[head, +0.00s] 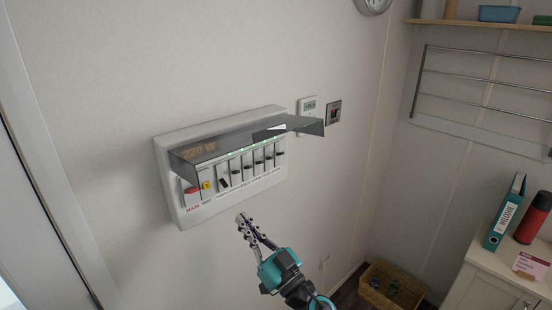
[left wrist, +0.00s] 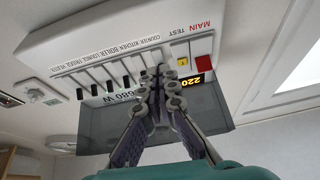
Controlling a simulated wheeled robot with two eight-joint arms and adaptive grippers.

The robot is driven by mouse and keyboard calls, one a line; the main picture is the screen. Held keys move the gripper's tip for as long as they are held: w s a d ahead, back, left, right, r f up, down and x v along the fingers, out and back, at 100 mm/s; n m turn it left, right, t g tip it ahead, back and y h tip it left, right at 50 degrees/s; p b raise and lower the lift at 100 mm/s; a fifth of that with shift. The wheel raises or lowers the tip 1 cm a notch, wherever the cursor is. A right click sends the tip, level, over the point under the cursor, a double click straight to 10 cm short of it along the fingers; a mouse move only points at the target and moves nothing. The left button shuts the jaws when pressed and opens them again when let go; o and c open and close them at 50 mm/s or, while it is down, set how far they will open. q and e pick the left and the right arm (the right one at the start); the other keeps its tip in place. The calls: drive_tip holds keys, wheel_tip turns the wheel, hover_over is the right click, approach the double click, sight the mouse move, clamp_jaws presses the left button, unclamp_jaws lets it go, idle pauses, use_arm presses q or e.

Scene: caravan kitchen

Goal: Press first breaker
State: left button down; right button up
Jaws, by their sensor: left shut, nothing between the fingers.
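The white breaker panel (head: 235,194) is on the wall in the head view, its tinted cover (head: 215,149) raised. The first breaker (head: 223,181) is right of the yellow test button (head: 206,185) and the red main switch (head: 191,190). Its dark part sits lower than on the other breakers. My left gripper (head: 241,218) is shut and empty, below the panel. In the left wrist view the panel (left wrist: 100,42) appears upside down; the left fingertips (left wrist: 168,77) overlap the first breaker's area and partly hide it. Contact cannot be told. My right gripper is out of view.
The raised cover juts out above the switches. A thermostat (head: 308,105) and a small wall switch (head: 333,112) are right of the panel. A cabinet (head: 500,268) with a teal binder (head: 505,212) and red bottle (head: 533,217) stands at right; a wicker basket (head: 390,284) is on the floor.

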use_arm(q)
drive_tip(key=a+f+g, duration=0.1)
drive_tip(key=a, duration=0.1)
drive_tip(key=a+f+m+g+h, duration=0.1)
drive_tip(key=a, duration=0.2)
drive_tip(key=a+f+m+g+h, duration=0.1)
drive_tip(key=a+f, duration=0.1)
drive_tip(key=a, duration=0.1)
drive_tip(key=shift+s+a, duration=0.1)
drive_tip(key=s+a+f+m+g+h, duration=0.2)
drive_tip(key=s+a+f+g+h, duration=0.15)
drive_tip(key=s+f, duration=0.2)
drive_tip(key=s+a+f+m+g+h, duration=0.2)
drive_tip(key=s+a+f+h, duration=0.1)
drive_tip(key=s+f+h, duration=0.3)
drive_tip(key=s+d+f+m+h, duration=0.2)
drive_tip(key=s+d+f+h, duration=0.2)
drive_tip(key=d, duration=0.3)
drive_tip(key=shift+s+m+h, duration=0.3)
drive_tip(key=shift+s+h, duration=0.15)
drive_tip(key=shift+s, duration=0.3)
drive_tip(key=shift+a, duration=0.1)
